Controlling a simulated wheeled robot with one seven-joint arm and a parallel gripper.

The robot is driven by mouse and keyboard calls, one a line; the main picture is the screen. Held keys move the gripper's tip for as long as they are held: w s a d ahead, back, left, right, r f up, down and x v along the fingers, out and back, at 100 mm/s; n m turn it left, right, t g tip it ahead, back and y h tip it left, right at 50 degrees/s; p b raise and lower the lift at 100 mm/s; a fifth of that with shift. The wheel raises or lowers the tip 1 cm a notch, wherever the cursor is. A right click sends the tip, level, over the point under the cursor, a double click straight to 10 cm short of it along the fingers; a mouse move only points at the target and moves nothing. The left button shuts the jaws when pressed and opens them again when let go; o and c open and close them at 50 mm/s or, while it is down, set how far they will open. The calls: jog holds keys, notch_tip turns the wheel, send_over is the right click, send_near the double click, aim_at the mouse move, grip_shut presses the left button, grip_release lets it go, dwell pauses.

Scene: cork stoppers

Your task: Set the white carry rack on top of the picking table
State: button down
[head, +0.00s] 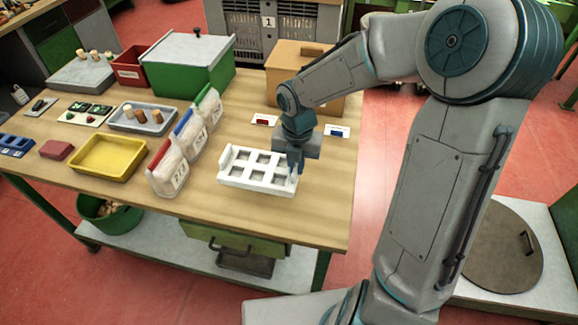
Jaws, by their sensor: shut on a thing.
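The white carry rack (236,179) is a low white block with two rows of square openings. It is at the right front part of the wooden table (255,213), level, and looks to be on the table top or just above it; I cannot tell which. My gripper (294,170) points down at the rack's right end and is shut on it. The fingers partly cover that end. The openings I can see look empty.
Several bagged bins (168,168) stand close left of the rack. A cardboard box (298,62) and two small cards (337,131) lie behind it. A yellow tray (107,157), a grey tray with corks (143,118) and a green box (181,75) fill the left. Bare wood lies in front.

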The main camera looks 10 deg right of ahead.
jog(key=shift+w+f, duration=1.05)
jog(key=shift+f, duration=0.25)
jog(key=shift+w+f, duration=1.1)
jog(key=shift+f, duration=0.15)
jog(key=shift+w+f, duration=1.05)
jog(key=shift+f, duration=0.25)
jog(key=shift+f, duration=0.15)
jog(key=c, duration=1.5)
grip_release()
